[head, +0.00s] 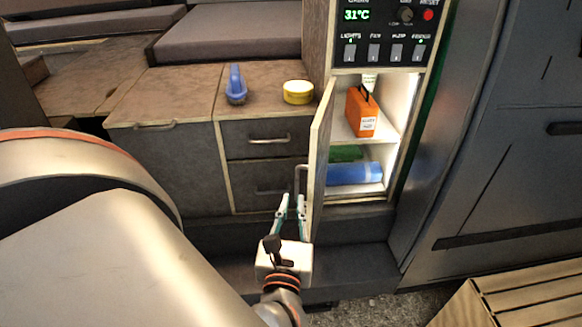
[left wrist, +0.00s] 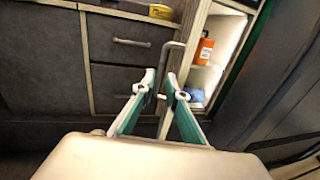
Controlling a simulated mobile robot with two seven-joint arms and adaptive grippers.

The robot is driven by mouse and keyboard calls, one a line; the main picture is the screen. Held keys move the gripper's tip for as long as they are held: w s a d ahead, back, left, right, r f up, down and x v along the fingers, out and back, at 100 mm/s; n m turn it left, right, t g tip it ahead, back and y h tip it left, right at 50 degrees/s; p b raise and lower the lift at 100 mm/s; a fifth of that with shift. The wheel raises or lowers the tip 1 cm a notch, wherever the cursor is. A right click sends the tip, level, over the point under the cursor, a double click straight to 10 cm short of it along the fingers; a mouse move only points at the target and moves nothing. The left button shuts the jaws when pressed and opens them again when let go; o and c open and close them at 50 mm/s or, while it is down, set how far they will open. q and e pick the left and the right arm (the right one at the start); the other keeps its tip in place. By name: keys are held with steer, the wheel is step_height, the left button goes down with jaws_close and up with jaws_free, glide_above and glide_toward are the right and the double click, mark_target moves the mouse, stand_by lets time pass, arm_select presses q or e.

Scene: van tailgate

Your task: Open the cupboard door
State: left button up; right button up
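The cupboard door (head: 319,150) stands open, swung out toward me, and I see it nearly edge-on at the left of the lit cupboard. Its bar handle (head: 297,178) is on the door's left side; the handle also shows in the left wrist view (left wrist: 166,68). My left gripper (head: 293,199) is at the lower part of the handle. In the left wrist view its two fingers (left wrist: 160,80) stand apart, one on each side of the bar, with a gap showing. I cannot tell whether either finger touches it. My right gripper is not in view.
Inside the cupboard are an orange container (head: 362,112) and a blue roll (head: 354,173). A control panel (head: 382,35) is above. A blue object (head: 236,88) and a yellow tub (head: 298,92) stand on the left counter. A slatted wooden crate (head: 520,297) is at the lower right.

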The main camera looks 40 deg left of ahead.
arm_select(q)
steer(key=shift+v, duration=1.9)
steer(key=w+d+r+m+t+h, duration=0.2)
steer(key=d+m+t+h, duration=0.35)
steer(key=m, duration=0.65)
steer(key=w+d+r+m+t+h, duration=0.2)
steer(key=d+r+m+t+h, duration=0.3)
steer(key=m, duration=0.6)
steer(key=d+f+m+g+h, duration=0.4)
steer(key=d+f+m+h, duration=0.1)
steer(key=f+m, duration=0.45)
steer(key=s+a+f+m+g, duration=0.1)
steer(key=s+f+m+g, duration=0.1)
steer(key=f+m, duration=0.3)
steer(key=s+a+f+m+g+y, duration=0.1)
steer(key=f+m+g, duration=0.4)
steer(key=f, duration=0.8)
steer(key=s+a+f+m+g+y, duration=0.1)
steer(key=f+m, duration=0.4)
steer(key=f, duration=0.5)
steer(key=shift+s+a+g, duration=0.85)
steer(key=shift+s+g, duration=0.25)
steer(key=shift+g, duration=0.05)
